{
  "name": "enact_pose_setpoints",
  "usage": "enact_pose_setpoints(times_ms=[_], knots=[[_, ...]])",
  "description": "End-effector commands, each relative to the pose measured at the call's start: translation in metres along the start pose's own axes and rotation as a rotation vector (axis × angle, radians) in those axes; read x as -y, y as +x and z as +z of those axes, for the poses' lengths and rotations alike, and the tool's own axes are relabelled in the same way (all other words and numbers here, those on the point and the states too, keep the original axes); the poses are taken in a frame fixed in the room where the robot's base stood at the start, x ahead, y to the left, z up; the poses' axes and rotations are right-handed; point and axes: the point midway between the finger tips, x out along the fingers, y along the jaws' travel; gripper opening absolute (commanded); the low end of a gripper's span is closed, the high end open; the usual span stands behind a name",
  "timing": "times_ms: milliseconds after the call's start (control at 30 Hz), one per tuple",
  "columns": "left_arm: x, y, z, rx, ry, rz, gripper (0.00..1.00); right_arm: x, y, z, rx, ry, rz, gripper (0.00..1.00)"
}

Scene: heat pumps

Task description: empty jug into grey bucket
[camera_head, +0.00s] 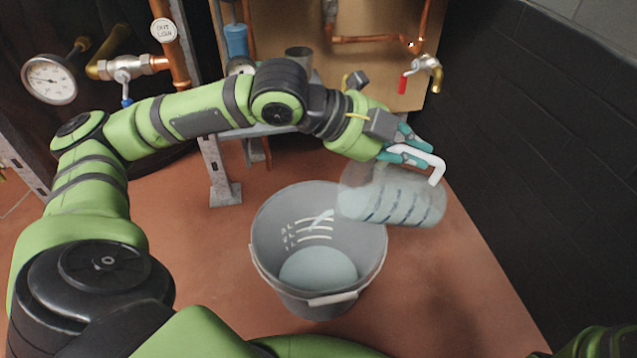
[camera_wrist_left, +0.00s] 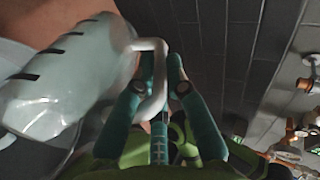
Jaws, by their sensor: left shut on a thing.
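My left gripper (camera_head: 406,147) is shut on the white handle (camera_head: 432,163) of a clear jug (camera_head: 402,198) with dark measuring marks. The jug lies tilted nearly on its side, its mouth end to the left, over the right rim of the grey bucket (camera_head: 281,232). The bucket stands upright on the floor with pale liquid in its bottom and white level marks inside. A pale streak shows inside the bucket near the jug's mouth. In the left wrist view the jug (camera_wrist_left: 62,85) fills the left side. My right gripper is out of view.
A dark brick wall (camera_head: 540,130) stands close on the right. Behind are copper pipes, a red-handled tap (camera_head: 404,84), a pressure gauge (camera_head: 50,79) and a metal stand leg (camera_head: 222,180). The reddish floor (camera_head: 440,290) is clear right of the bucket.

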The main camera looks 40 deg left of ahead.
Motion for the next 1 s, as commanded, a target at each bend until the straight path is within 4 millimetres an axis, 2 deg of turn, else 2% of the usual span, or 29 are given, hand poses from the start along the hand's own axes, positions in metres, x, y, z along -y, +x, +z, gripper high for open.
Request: enact_pose_setpoints(times_ms=[1000], knots=[[-0.0009, -0.0053, 0.0, -0.007, 0.004, -0.042, 0.0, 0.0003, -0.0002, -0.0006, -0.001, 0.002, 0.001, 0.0]])
